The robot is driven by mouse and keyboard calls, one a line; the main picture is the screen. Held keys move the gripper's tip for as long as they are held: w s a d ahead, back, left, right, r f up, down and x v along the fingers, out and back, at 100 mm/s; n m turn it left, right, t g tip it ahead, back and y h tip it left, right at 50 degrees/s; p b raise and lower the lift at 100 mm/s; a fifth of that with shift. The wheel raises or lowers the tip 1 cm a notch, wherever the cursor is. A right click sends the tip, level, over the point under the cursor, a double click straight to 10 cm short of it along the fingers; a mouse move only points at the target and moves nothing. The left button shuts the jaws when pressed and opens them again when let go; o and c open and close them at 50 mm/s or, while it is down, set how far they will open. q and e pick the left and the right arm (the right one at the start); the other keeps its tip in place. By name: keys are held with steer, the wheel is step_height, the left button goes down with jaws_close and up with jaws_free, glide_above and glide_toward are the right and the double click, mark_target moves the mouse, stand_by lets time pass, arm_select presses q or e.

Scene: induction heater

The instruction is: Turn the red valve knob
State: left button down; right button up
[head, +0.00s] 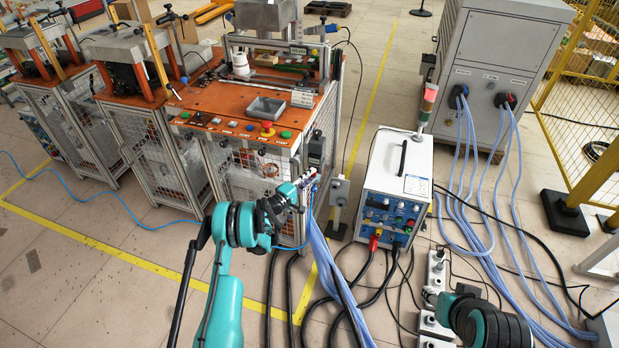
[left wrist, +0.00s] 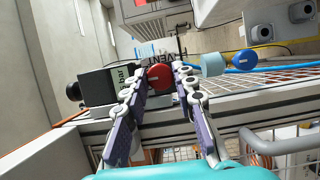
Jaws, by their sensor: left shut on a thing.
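The red valve knob (left wrist: 159,77) shows as a round red cap in the left wrist view, between the fingertips of my left gripper (left wrist: 163,73). The two fingers touch it from both sides and are shut on it. In the head view my left gripper (head: 309,184) is at the front right corner post of the orange-topped workbench (head: 228,102), and I cannot make out the knob there. My right arm is at the lower right of the head view; its gripper (head: 432,297) shows only small and partly, so its fingers cannot be read.
A black box marked "bar" (left wrist: 103,88) sits left of the knob, and a blue knob (left wrist: 238,60) stands to the right. A white power unit (head: 396,181) stands right of the workbench. Light blue hoses (head: 335,282) and black cables cover the floor between.

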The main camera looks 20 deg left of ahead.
stand_by(0.3)
arm_select(q)
steer(key=c, duration=1.2)
jaws_free()
steer(key=v, duration=0.7)
steer(key=shift+s+a, duration=0.1)
steer(key=shift+s, duration=0.15)
